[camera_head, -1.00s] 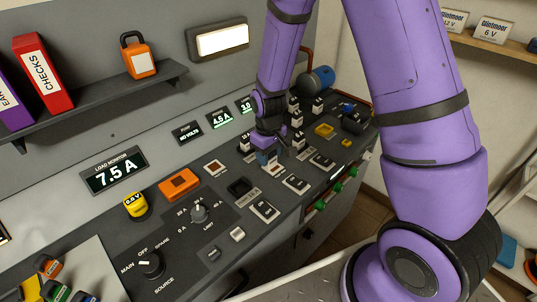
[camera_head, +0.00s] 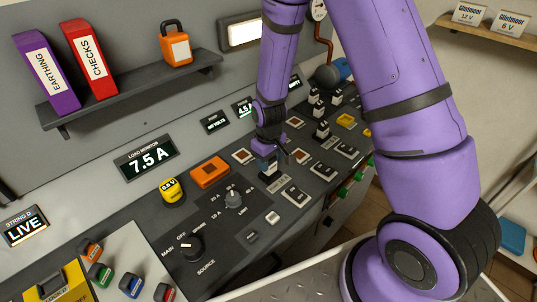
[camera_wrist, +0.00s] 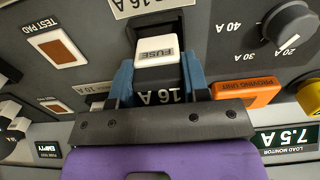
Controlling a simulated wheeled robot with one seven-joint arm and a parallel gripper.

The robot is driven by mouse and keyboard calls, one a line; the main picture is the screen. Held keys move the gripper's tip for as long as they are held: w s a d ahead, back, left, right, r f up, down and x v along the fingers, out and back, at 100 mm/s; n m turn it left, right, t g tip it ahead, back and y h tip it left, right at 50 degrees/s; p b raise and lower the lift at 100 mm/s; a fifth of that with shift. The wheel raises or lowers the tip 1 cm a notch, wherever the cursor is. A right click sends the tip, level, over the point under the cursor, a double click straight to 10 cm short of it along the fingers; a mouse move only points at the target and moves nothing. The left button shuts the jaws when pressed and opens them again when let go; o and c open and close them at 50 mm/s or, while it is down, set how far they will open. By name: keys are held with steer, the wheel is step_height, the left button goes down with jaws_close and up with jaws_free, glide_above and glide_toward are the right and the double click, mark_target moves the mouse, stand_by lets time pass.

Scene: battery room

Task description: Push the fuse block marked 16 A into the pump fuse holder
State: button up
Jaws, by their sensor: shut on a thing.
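My gripper (camera_wrist: 160,82) is shut on the fuse block (camera_wrist: 160,70), a dark block with a white top lettered FUSE and 16 A on its side. The blue fingers press on its left and right sides. Beyond the block in the wrist view is a dark holder (camera_wrist: 131,32), with a partly cut-off 16 A label plate (camera_wrist: 145,5). In the head view my gripper (camera_head: 268,160) points down over this dark holder (camera_head: 271,185). The block hides most of the holder's opening. I cannot tell how far the block is in it.
An orange proving unit (camera_head: 210,172) and a selector knob (camera_head: 234,199) are close by. Other fuse blocks (camera_head: 321,131) stand to the right. A shelf (camera_head: 140,92) with binders and a padlock juts from the wall. The load monitor (camera_head: 146,159) reads 7.5 A.

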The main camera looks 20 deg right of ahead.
steer(key=shift+f, duration=0.6)
steer(key=shift+f, duration=0.6)
stand_by(1.1)
steer(key=o, duration=0.8)
steer(key=shift+c, duration=0.2)
steer(key=shift+r, duration=5.55)
